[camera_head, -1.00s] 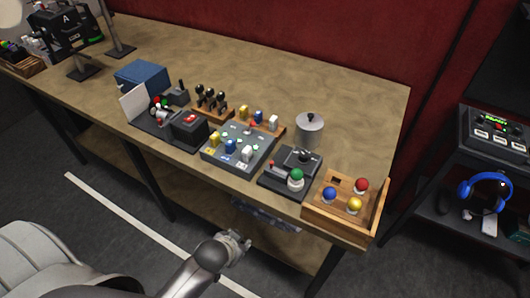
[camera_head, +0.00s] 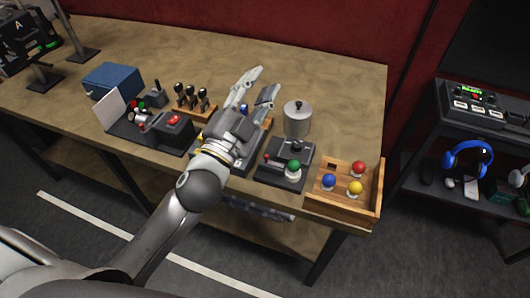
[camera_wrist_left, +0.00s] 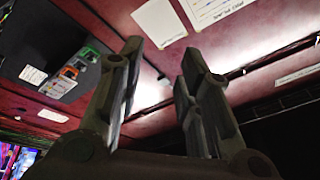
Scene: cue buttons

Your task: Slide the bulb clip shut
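I cannot make out for certain which part is the bulb clip. A black unit with small red and green bulbs (camera_head: 140,116) and an upright white card (camera_head: 107,108) stands at the left of the row of devices on the bench. My left gripper (camera_head: 266,80) reaches in over the grey button panel and hides most of it. Its two fingers are apart and nothing is between them. In the left wrist view the fingers (camera_wrist_left: 158,68) are also apart, with walls and papers behind. My right gripper does not show.
A shelf with blue headphones (camera_head: 466,158) stands right. The back of the bench is clear.

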